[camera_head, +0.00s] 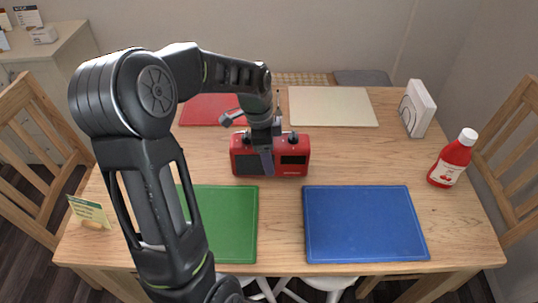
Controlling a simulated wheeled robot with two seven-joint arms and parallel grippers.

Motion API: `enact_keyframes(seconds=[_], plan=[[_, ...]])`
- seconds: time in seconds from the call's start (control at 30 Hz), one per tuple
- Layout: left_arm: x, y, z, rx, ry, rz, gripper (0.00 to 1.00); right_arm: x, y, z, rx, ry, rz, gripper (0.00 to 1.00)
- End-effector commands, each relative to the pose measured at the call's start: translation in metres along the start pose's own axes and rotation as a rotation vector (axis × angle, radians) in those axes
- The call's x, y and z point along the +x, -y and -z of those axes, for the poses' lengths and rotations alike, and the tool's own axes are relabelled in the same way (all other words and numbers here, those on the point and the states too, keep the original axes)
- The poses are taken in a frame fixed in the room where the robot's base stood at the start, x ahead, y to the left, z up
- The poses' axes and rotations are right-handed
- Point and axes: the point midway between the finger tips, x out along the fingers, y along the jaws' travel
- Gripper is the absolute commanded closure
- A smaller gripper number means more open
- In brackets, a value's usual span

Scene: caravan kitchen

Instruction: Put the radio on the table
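The red radio (292,142) stands upright at the middle of the wooden table (340,150), its dark front panels facing me. It appears to rest on the tabletop; its base shows no clear gap. My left gripper (265,150) points down over the radio's top, with one finger in front of its front face. The other finger is hidden behind the radio or the gripper, so I cannot tell whether the fingers press on it. My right gripper is not in view.
A green mat (230,225) and a blue mat (365,225) lie in front; a red mat (205,110) and cream mat (332,106) lie behind. A ketchup bottle (453,160) and white box (417,108) stand at right, a small card (90,212) at left. Chairs surround the table.

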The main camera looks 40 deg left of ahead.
Motion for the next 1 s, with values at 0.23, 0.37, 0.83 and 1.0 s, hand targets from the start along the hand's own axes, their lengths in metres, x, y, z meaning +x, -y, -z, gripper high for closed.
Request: enact_keyframes(seconds=[0.23, 0.37, 0.83, 1.0], plan=[[0.002, 0.0, 0.0, 0.0, 0.0, 0.0, 0.27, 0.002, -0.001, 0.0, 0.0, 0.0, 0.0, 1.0], [0.002, 0.0, 0.0, 0.0, 0.0, 0.0, 0.17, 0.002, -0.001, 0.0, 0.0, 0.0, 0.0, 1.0], [-0.014, 0.001, 0.001, 0.0, -0.001, 0.004, 0.17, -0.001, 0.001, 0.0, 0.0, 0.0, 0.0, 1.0], [-0.044, 0.001, 0.001, 0.001, -0.002, 0.005, 0.17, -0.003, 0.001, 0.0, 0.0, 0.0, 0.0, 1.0]])
